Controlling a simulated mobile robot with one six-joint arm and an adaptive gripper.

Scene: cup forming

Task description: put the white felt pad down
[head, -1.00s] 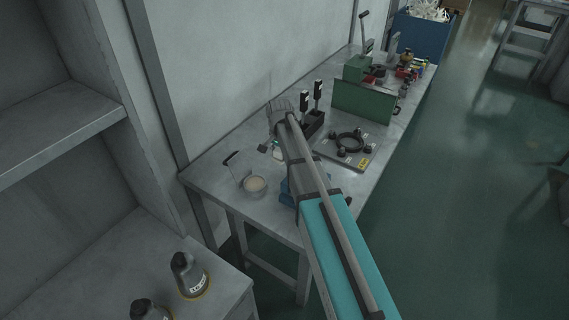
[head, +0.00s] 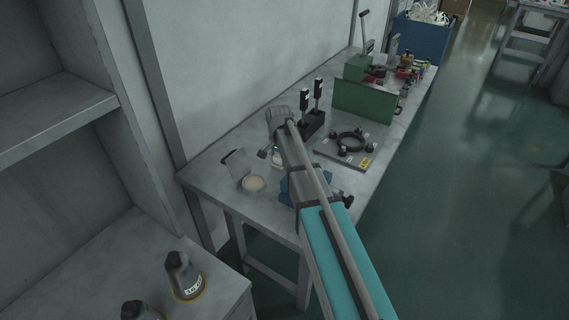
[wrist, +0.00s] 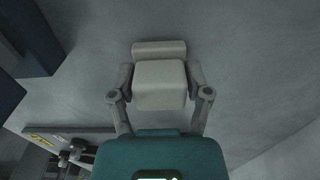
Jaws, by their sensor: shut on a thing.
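The white felt pad (wrist: 160,86) is a pale block in the middle of the wrist view. My gripper (wrist: 161,76) has one finger on each side of it and is shut on it. A second pale strip (wrist: 159,48) shows just beyond the block; I cannot tell whether it is part of the pad. The grey bench top (wrist: 235,65) lies beneath; I cannot tell whether the pad touches it. In the head view my arm covers most of the gripper and the pad, over the near part of the bench.
A black stand (head: 312,124) with two uprights is close to my wrist. A plate (head: 329,149) with a black ring (head: 350,141) lies to its right. A clear pot (head: 254,184) with pale contents stands near the bench's front left. Bare bench top (head: 208,170) shows left of it.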

